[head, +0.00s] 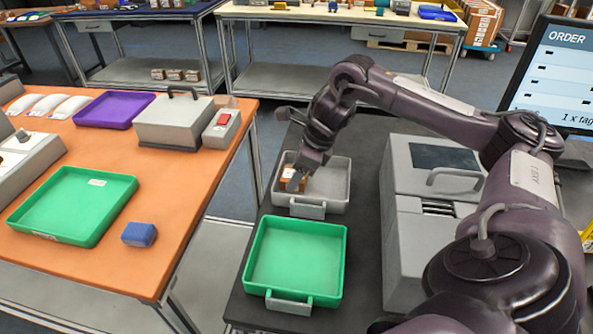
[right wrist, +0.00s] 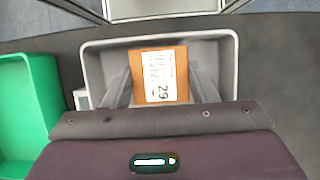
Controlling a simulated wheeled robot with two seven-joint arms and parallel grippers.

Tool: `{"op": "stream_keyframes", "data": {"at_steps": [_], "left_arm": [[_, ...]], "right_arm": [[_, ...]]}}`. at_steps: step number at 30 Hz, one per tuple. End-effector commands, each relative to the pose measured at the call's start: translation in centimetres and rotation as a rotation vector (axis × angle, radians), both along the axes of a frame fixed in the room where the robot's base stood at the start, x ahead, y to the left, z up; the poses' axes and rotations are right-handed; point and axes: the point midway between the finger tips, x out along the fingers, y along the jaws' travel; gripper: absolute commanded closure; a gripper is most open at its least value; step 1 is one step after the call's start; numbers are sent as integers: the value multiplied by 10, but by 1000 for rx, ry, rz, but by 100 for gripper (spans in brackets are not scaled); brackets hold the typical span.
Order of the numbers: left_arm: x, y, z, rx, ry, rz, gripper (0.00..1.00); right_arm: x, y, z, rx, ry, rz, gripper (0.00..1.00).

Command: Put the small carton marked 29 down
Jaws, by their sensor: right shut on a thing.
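The small carton marked 29 (right wrist: 160,75) is brown with a white label facing the camera in the right wrist view. In the head view it (head: 287,180) is partly hidden by my right gripper (head: 294,182). My right gripper, also in the right wrist view (right wrist: 161,80), is shut on the carton, one finger on each side. The carton is within the outline of the grey tray (head: 339,190), toward its left side in the head view. I cannot tell whether it touches the tray floor. My left gripper is not in view.
An empty green tray (head: 295,260) stands in front of the grey tray on the dark table. A grey machine (head: 402,225) with a handle stands to the right. The orange table (head: 190,215) at left holds another green tray (head: 70,205) and a blue block (head: 139,234).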

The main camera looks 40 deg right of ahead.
Motion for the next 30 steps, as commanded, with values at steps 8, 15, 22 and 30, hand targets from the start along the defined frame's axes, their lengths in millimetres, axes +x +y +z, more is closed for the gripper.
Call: {"op": "stream_keyframes", "data": {"at_steps": [8,15,22,30], "left_arm": [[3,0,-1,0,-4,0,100],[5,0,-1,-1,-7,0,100],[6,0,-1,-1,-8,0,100],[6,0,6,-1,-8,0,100]], "right_arm": [[0,0,-2,1,-1,0,34],[0,0,-2,1,-1,0,26],[-1,-2,7,0,-4,-1,26],[-17,-15,62,-2,-4,-3,26]]}}
